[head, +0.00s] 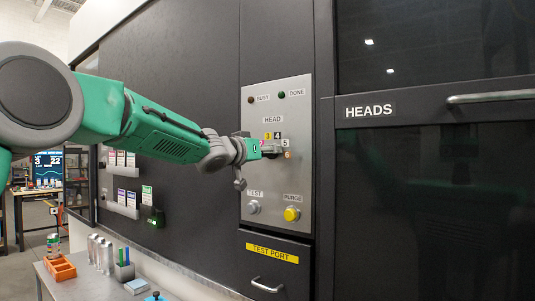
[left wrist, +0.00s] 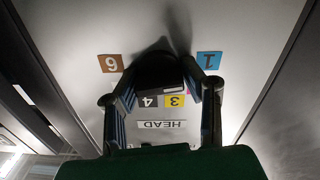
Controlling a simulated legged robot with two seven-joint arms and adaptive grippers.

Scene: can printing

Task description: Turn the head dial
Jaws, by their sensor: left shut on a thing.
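The head dial (left wrist: 158,68) is a dark round knob on the grey control panel (head: 288,95), under the HEAD label (head: 272,119). My left gripper (head: 270,151) reaches it from the left and is shut on it. In the left wrist view, which looks upside down, the fingers of my left gripper (left wrist: 160,98) stand on either side of the dial. Number tags 6 (left wrist: 110,64), 4 (left wrist: 148,101), 3 (left wrist: 175,101) and 1 (left wrist: 209,60) show around it; the others are hidden there. I cannot tell which number the dial points to. My right gripper is not in view.
Below the dial are a grey TEST button (head: 253,207) and a yellow PURGE button (head: 292,214). Above it are the BUSY lamp (head: 251,100) and DONE lamp (head: 282,95). A TEST PORT drawer (head: 268,284) is below. A bench with cans (head: 105,255) stands at lower left.

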